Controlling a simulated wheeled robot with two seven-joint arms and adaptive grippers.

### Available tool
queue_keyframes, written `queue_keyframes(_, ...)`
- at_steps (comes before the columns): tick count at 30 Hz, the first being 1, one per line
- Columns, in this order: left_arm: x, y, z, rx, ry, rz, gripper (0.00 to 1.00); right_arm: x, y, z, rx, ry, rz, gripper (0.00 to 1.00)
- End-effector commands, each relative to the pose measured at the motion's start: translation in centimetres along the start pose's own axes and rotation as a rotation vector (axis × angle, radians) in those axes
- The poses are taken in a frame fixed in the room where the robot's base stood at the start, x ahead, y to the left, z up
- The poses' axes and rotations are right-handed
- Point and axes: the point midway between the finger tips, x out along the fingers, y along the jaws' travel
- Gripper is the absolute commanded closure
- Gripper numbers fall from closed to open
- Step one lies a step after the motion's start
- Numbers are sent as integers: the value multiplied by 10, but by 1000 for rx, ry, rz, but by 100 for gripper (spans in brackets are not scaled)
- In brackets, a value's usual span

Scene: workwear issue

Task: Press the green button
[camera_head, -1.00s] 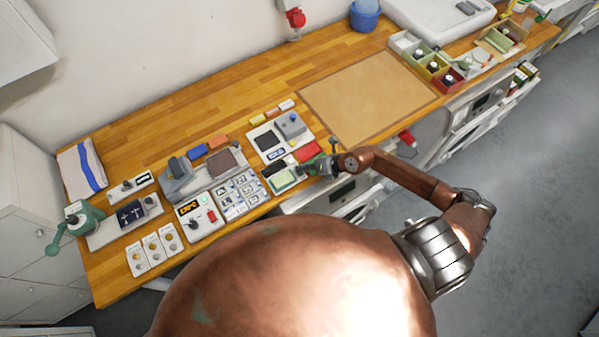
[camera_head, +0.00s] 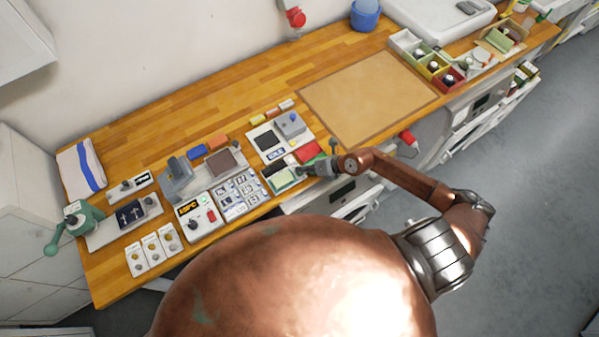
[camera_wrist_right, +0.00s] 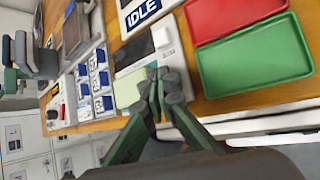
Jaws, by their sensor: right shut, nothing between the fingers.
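My right gripper (camera_head: 304,171) is shut and empty, at the right edge of a small device with a pale green square pad (camera_head: 283,180). In the right wrist view the closed fingertips (camera_wrist_right: 164,90) are over the right side of this device, close beside the pale green pad (camera_wrist_right: 128,88). I cannot tell whether they touch it. A dark panel and a white knob or button (camera_wrist_right: 162,37) lie just beyond the pad. I cannot tell for certain which part is the green button. My left gripper is not in view.
A red tray (camera_wrist_right: 225,15) and a green tray (camera_wrist_right: 258,62) lie right of the fingertips. An "IDLE" display (camera_wrist_right: 142,14) is beyond. A control box with a red button (camera_head: 211,215) stands to the left. The tan mat (camera_head: 368,95) is clear.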

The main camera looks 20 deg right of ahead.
Motion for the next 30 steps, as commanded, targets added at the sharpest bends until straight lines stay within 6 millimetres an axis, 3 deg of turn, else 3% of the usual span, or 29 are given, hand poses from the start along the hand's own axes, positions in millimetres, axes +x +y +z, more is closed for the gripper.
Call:
queue_keyframes(20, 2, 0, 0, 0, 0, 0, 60, 3, -2, -3, 0, 1, 0, 100)
queue_keyframes(30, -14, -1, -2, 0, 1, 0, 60, -8, 6, 5, 0, 1, 0, 100)
